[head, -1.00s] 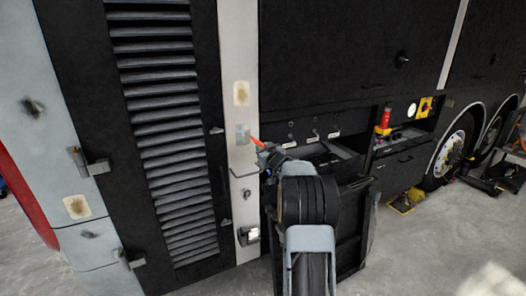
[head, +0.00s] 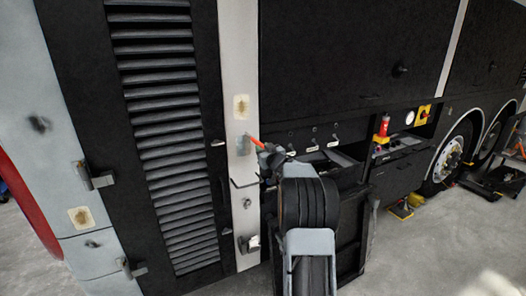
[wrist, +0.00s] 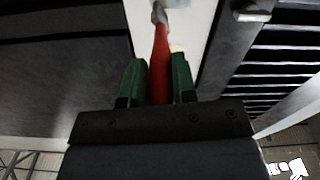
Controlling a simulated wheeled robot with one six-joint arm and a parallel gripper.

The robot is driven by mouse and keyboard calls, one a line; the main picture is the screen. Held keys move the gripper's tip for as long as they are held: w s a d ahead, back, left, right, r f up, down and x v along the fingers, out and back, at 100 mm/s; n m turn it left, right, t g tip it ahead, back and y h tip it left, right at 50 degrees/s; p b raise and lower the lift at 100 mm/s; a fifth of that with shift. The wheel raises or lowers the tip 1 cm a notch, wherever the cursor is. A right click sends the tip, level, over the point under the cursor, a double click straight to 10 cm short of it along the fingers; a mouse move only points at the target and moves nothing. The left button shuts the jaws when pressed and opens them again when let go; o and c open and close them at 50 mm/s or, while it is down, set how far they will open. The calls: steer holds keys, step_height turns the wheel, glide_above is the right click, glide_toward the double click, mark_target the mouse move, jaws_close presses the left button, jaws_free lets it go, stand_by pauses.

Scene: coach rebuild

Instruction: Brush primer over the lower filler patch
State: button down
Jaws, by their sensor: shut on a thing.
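The pale pillar of the coach carries a beige filler patch (head: 240,106) and, below it, a grey patch (head: 243,145). My gripper (head: 268,152) is shut on a brush with an orange-red handle (head: 255,140). In the wrist view, the handle (wrist: 160,70) sits between the green fingers (wrist: 157,82), and its grey tip end (wrist: 158,13) points at the pillar. The brush end is at the right edge of the grey patch in the head view. I cannot tell whether the bristles touch it.
A louvred black door (head: 175,140) stands left of the pillar, with protruding latches (head: 95,178).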

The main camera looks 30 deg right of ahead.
step_height(320, 180, down, 11)
steer(key=b, duration=0.8)
steer(key=shift+b, duration=0.35)
steer(key=shift+s, duration=0.15)
steer(key=shift+s+a+b, duration=0.2)
steer(key=shift+s+b, duration=0.15)
steer(key=shift+s, duration=1.1)
steer(key=shift+s+a+b, duration=0.2)
steer(key=shift+s+b, duration=0.15)
steer(key=shift+s, duration=1.2)
steer(key=s, duration=0.2)
steer(key=shift+s+a, duration=0.2)
steer(key=shift+s, duration=0.15)
